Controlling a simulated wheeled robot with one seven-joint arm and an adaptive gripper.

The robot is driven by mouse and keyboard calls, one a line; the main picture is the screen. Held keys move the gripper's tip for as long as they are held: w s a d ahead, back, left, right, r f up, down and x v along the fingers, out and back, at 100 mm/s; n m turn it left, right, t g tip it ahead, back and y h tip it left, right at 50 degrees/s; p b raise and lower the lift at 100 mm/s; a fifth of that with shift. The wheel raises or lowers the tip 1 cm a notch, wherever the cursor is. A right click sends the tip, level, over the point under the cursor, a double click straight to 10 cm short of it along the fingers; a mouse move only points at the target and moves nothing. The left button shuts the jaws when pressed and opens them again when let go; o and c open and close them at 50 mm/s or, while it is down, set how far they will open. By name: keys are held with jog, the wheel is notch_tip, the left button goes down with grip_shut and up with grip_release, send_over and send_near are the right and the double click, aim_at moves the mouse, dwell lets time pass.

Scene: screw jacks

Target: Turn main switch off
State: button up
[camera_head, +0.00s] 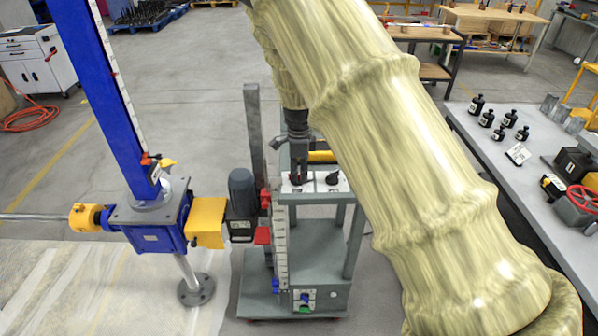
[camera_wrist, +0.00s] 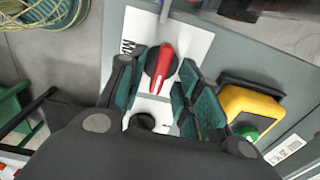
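The main switch is a red handle on a round black base (camera_wrist: 160,66), set in a white label plate (camera_wrist: 190,45) in the wrist view. The handle's narrow end points toward the bottom of that view. My gripper (camera_wrist: 162,76) is open over it, with one teal-padded finger on each side and gaps beside the handle. I cannot tell how far the fingertips stand above the plate. In the head view my gripper (camera_head: 297,172) points down at the panel (camera_head: 318,182) on the grey cart; it mostly hides the switch. The switch's position marks are not readable.
A second, black knob (camera_wrist: 145,122) sits on the same panel, close to the fingers. A yellow box with a green button (camera_wrist: 248,112) is to the right. In the head view a grey post (camera_head: 254,130) and motor (camera_head: 241,190) stand left of my gripper.

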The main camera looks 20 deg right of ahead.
aim_at(299, 174)
notch_tip(299, 174, up, 12)
dwell(0.8)
dwell(0.3)
